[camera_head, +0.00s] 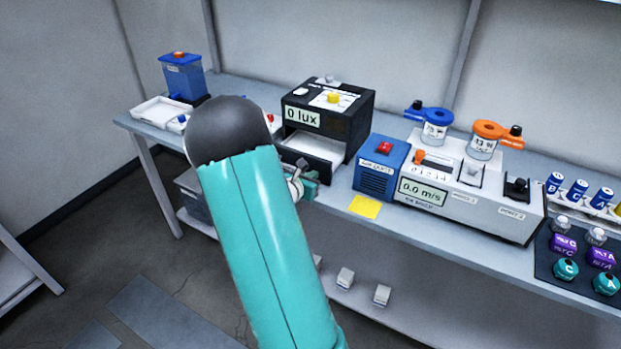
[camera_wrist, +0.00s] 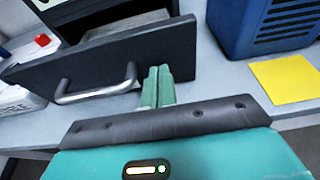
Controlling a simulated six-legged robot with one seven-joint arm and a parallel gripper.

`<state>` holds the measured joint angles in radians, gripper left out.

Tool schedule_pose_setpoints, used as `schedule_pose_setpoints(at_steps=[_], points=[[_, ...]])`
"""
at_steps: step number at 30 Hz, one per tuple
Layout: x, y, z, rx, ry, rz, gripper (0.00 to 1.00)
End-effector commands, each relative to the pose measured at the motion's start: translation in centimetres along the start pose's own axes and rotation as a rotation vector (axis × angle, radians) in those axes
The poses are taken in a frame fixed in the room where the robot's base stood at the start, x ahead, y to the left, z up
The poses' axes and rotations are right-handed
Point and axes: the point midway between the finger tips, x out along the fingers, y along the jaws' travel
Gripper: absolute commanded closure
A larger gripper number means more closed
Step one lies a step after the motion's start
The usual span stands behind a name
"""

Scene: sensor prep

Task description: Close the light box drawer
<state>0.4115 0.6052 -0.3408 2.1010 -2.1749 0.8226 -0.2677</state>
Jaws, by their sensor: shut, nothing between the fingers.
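The light box (camera_head: 327,108) is a black box with a "0 lux" display, standing on the bench. Its drawer (camera_head: 312,149) is pulled out toward me, with a pale inside. In the wrist view the drawer front (camera_wrist: 110,62) is a dark panel with a silver bar handle (camera_wrist: 95,90). My gripper (camera_wrist: 157,72) is shut and empty, its green fingertips at the right part of the drawer front, right of the handle. I cannot tell whether they touch it. In the head view my gripper (camera_head: 300,184) is partly hidden behind my arm, near the drawer's front.
A blue box (camera_head: 380,168) with a red button stands right of the light box, beside a white wind-speed unit (camera_head: 462,190). A yellow note (camera_head: 364,207) lies at the bench's front edge. A blue container (camera_head: 183,76) and white tray (camera_head: 160,111) are at the left.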

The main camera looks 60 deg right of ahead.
Motion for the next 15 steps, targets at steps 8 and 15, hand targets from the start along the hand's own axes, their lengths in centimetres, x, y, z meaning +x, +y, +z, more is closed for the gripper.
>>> schedule_pose_setpoints(at_steps=[8, 15], points=[[6.5, -0.1, 2.0, 0.001, -0.002, -0.004, 1.00], [11.1, -0.1, 3.5, 0.000, -0.001, -0.002, 1.00]])
